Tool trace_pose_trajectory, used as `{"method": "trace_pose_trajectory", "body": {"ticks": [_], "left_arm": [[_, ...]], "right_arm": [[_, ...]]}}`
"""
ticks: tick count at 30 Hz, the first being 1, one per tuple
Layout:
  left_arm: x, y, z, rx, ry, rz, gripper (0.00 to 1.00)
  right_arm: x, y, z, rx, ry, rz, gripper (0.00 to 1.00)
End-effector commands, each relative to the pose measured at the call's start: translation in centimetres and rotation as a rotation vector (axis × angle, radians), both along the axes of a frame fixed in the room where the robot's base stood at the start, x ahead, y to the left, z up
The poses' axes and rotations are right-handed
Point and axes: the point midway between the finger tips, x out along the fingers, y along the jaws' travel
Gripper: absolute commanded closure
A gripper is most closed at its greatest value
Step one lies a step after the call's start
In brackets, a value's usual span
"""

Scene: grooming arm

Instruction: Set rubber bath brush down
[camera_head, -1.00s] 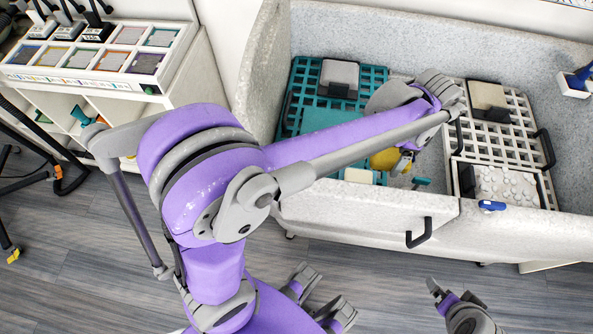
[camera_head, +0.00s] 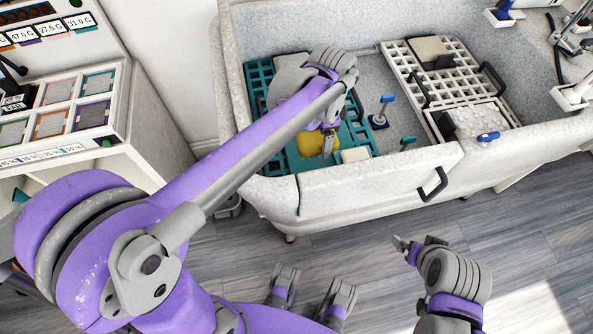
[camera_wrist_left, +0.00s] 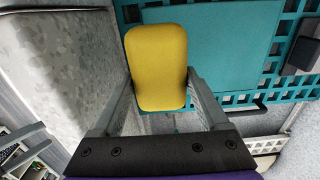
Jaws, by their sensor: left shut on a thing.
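The rubber bath brush appears to be the yellow rounded block (camera_head: 311,144). It is at the teal grid rack (camera_head: 362,138) on the left side of the tub. My left gripper (camera_head: 329,143) is shut on it from above. In the left wrist view the yellow brush (camera_wrist_left: 158,65) sits between both fingers, beside a flat teal panel (camera_wrist_left: 220,45). I cannot tell whether its underside touches the rack. My right gripper (camera_head: 408,247) is outside the tub, in front of it, with nothing seen in it; its finger gap is unclear.
A cream block (camera_head: 355,155) lies close right of the brush. A blue-handled tool (camera_head: 381,112) stands in the gap between racks. A white grid rack (camera_head: 462,80) fills the tub's right side. The tub's front wall (camera_head: 400,178) stands close in front.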

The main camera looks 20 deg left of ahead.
Motion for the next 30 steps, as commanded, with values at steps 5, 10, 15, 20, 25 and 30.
{"method": "trace_pose_trajectory", "body": {"ticks": [5, 10, 15, 20, 25, 30], "left_arm": [[-0.1, 0.0, -0.3, 0.0, 0.0, 0.0, 0.67], [-0.1, 0.0, -3.1, 0.0, 0.0, 0.0, 0.67], [-0.1, 0.0, -5.8, 0.0, 0.0, 0.0, 0.67], [-0.1, 0.0, -6.9, 0.0, 0.0, 0.0, 0.67], [-0.1, 0.0, -9.2, 0.0, 0.0, 0.0, 0.67], [-0.1, 0.0, -10.1, 0.0, 0.0, 0.0, 0.67]], "right_arm": [[0.0, 0.0, -0.1, 0.0, 0.0, 0.0, 0.0], [-0.1, 0.0, -0.6, 0.0, 0.002, 0.0, 0.0], [-0.1, 0.0, -0.9, 0.0, 0.003, 0.0, 0.0], [-0.1, 0.0, -1.0, 0.0, 0.003, 0.0, 0.0], [-0.2, 0.0, -1.4, 0.0, 0.004, 0.0, 0.0], [-0.2, 0.0, -1.5, 0.0, 0.005, 0.0, 0.0]]}}
